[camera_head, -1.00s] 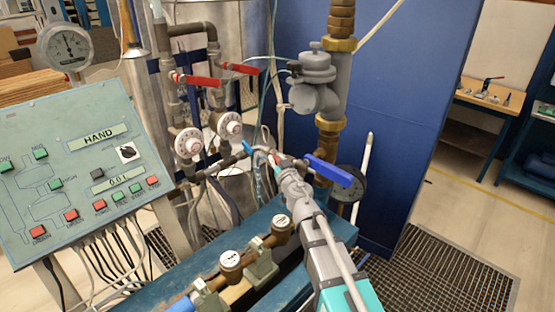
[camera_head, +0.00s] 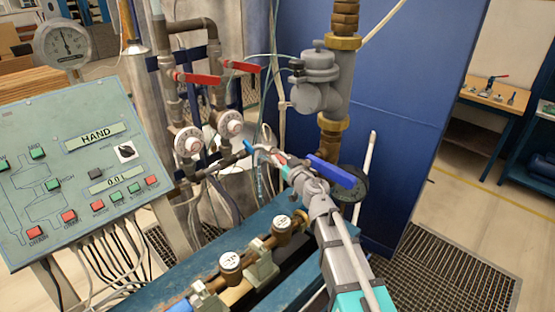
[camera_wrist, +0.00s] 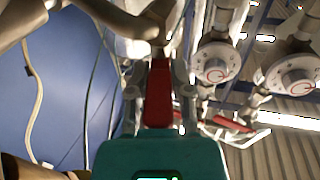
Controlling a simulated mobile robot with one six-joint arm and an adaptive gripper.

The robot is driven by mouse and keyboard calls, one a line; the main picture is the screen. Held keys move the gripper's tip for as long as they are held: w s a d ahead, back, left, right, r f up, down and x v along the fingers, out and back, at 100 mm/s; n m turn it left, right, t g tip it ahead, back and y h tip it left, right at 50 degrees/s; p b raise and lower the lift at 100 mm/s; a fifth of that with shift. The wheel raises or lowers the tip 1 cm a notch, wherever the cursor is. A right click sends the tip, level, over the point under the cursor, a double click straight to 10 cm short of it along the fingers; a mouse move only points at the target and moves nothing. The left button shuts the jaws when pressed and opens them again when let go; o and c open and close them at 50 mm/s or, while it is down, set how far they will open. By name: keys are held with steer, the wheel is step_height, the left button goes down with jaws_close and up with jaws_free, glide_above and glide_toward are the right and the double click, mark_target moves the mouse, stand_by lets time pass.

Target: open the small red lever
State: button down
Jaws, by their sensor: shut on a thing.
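The small red lever (camera_wrist: 158,95) shows in the wrist view between the two grey fingers of my gripper (camera_wrist: 159,85). The fingers are shut on it, one on each side. In the head view my gripper (camera_head: 270,155) is at the pipework, just left of the blue handle. A bit of red (camera_head: 281,158) shows at the fingers there, and most of the lever is hidden by the gripper.
Two larger red levers (camera_head: 197,79) (camera_head: 242,67) sit on the pipes above white dials (camera_head: 187,142). A blue handle (camera_head: 330,170) is close beside my gripper on the right. The control panel (camera_head: 75,165) stands at the left.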

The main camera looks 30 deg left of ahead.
steer(key=shift+d+f, duration=0.1)
steer(key=shift+d, duration=0.1)
steer(key=c, duration=0.5)
jaws_free()
steer(key=shift+w, duration=0.1)
steer(key=shift+a, duration=0.15)
steer(key=v, duration=1.2)
steer(key=shift+c, duration=0.2)
